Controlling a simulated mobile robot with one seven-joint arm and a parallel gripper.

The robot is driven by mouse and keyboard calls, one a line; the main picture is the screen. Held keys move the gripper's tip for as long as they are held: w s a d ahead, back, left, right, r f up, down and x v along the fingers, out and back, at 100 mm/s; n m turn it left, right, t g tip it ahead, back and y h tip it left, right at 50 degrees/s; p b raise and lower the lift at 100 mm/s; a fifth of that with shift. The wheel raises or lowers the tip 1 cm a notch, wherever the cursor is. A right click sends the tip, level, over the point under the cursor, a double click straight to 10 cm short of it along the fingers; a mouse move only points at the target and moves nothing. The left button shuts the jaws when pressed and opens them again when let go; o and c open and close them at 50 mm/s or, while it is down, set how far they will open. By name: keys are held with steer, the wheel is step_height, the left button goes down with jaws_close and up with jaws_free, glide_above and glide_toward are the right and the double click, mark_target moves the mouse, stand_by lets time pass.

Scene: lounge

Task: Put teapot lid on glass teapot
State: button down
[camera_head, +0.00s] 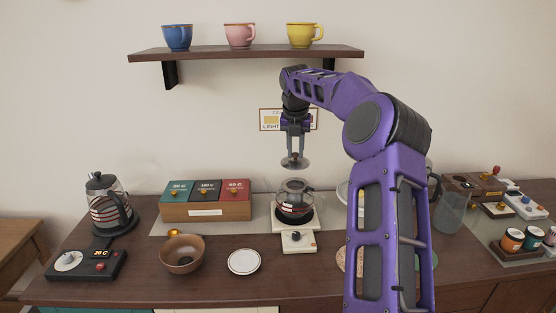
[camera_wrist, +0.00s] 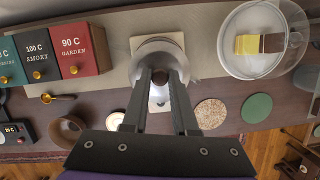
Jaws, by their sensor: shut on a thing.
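My gripper (camera_head: 295,150) is shut on the small dark knob of the teapot lid (camera_head: 295,163), a round, clear disc held about level. The lid hangs in the air above the glass teapot (camera_head: 293,202), with a clear gap between them. The teapot is clear and round, open at the top, and stands on a small pale stand with a dark round plate (camera_head: 299,242). In the wrist view my fingers (camera_wrist: 164,76) reach down to the lid (camera_wrist: 160,52), which overlaps and mostly hides the teapot below.
Left of the teapot are a wooden box of tea drawers (camera_head: 206,208), a brown bowl (camera_head: 182,255), a white saucer (camera_head: 244,262) and a kettle (camera_head: 109,205). A wall shelf (camera_head: 245,53) with cups is above. A clear round vessel (camera_wrist: 232,58) stands to the right.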

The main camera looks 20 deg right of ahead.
steer(key=shift+d+f, duration=0.15)
steer(key=shift+d, duration=0.05)
steer(key=shift+f+b, duration=0.3)
steer(key=shift+f, duration=2.85)
steer(key=shift+f+p, duration=0.3)
steer(key=shift+f, duration=0.15)
steer(key=c, duration=0.6)
jaws_free()
steer(key=v, duration=1.7)
steer(key=shift+r, duration=0.25)
